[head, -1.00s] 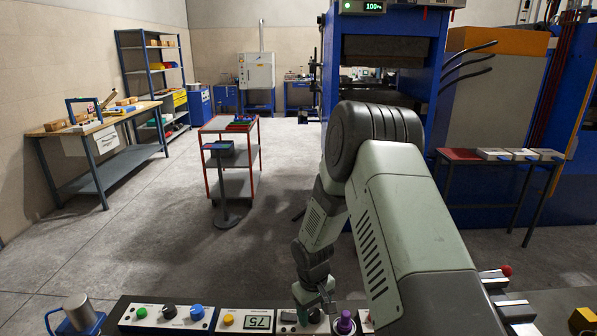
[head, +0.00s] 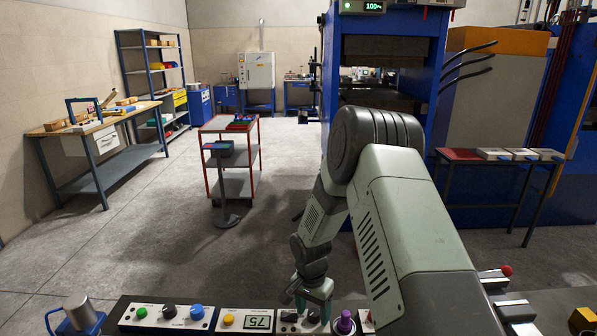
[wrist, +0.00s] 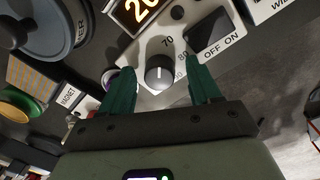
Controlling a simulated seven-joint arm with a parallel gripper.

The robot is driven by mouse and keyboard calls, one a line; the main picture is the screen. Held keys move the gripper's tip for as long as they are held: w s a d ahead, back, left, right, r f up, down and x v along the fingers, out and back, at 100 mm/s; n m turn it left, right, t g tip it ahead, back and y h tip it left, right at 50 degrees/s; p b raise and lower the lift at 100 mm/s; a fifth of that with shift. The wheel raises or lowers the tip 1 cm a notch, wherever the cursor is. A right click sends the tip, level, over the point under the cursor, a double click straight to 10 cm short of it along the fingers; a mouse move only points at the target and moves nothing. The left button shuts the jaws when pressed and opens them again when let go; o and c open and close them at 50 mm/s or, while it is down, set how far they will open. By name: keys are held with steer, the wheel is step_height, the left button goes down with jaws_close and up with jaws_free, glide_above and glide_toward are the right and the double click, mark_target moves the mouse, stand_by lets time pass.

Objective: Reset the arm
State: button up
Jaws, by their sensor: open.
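My gripper (head: 314,300) hangs over the control panels at the bottom of the head view, with its green fingers pointing down. In the wrist view my gripper (wrist: 160,88) is open, its two green fingers apart. A dark round knob (wrist: 159,72) on a light panel shows between the fingers, with nothing gripped that I can see. The knob's scale shows a 70. In the head view my arm reaches from the lower right over the panel row.
The blue press (head: 432,100) is behind. A red cart (head: 213,124) stands on open floor.

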steer(key=shift+m, duration=0.3)
